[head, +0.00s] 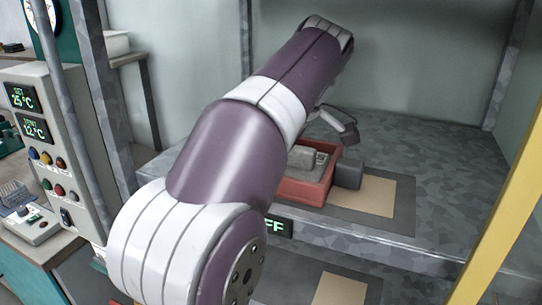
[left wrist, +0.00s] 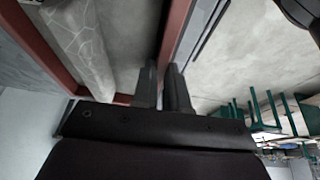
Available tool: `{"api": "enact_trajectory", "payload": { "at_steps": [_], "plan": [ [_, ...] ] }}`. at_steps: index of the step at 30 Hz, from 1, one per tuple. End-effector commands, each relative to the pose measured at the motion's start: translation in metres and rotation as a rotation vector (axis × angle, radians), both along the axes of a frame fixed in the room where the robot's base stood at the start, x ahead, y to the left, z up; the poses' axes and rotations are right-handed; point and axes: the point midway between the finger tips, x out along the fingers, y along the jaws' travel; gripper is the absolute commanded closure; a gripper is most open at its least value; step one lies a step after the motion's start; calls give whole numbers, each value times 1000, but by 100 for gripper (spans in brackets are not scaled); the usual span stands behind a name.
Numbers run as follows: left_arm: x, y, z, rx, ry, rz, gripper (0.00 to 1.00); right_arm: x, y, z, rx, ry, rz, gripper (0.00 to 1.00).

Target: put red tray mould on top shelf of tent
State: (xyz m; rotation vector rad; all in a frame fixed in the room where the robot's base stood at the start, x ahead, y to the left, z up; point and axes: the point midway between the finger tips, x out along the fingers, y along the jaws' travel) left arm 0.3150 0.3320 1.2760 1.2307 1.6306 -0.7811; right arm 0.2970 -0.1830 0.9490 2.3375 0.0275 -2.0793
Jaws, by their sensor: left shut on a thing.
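The red tray mould (head: 303,193) is at the upper shelf surface (head: 450,190), partly hidden behind my purple arm. I cannot tell whether it rests on the surface or hovers just above it. A grey, block-like load (head: 306,164) lies inside it. In the left wrist view, my left gripper (left wrist: 164,86) is shut on one red wall of the tray mould (left wrist: 178,38), with a finger on each side. In the head view my arm hides most of this gripper. My right gripper is in neither view.
A tan mat (head: 368,195) with a dark border lies under and right of the tray. A lower mat (head: 338,290) shows below. A yellow post (head: 508,225) stands at right, a grey metal post (head: 97,75) at left beside a control box (head: 50,130). The shelf's right side is clear.

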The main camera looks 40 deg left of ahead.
Motion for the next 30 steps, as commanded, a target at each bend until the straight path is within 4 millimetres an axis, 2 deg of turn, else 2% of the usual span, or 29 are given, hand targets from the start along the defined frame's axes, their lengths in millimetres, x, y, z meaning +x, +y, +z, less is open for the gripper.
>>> {"api": "enact_trajectory", "payload": {
  "at_steps": [5,6,7,8,17,20,23,26,27,30],
  "plan": [
    [0,0,2,1,-4,0,100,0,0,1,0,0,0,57],
    [0,0,0,-2,2,0,74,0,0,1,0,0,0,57],
    [0,0,0,-1,1,-1,65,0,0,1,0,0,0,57],
    [0,0,0,-1,1,-1,62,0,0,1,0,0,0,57],
    [0,-1,2,0,0,-1,62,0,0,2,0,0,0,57],
    [1,-4,12,0,-1,0,62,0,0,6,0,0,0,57],
    [3,-11,30,1,-2,-3,62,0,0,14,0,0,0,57],
    [6,-21,55,0,-2,-4,62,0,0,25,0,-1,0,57],
    [9,-35,47,-1,3,-10,62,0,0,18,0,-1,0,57],
    [15,-65,47,-1,2,-11,62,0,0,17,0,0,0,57]
  ]
}}
